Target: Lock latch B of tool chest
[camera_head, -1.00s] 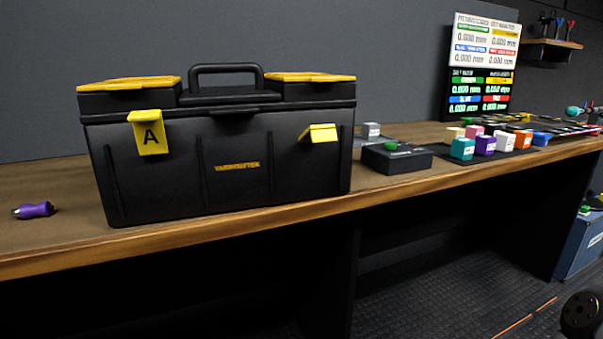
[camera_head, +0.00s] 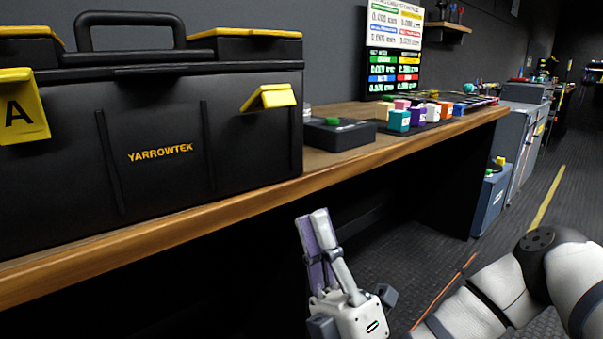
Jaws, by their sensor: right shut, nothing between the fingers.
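The black tool chest (camera_head: 150,140) stands on the wooden bench at the left, with its left side cut off by the picture edge. Latch A (camera_head: 22,108), yellow and lettered, hangs down against the chest's front. The other yellow latch (camera_head: 270,97), at the front right, sticks outward at a raised angle; no letter shows on it. My right gripper (camera_head: 318,220) is shut and empty, pointing up in front of the bench edge, below and right of that latch and apart from it. My left gripper is not in view.
The wooden bench (camera_head: 215,204) has its front edge between my right gripper and the chest. A black box with a green button (camera_head: 340,132) sits right of the chest. Several coloured cubes (camera_head: 400,119) stand further along. The floor at right is open beyond my arm.

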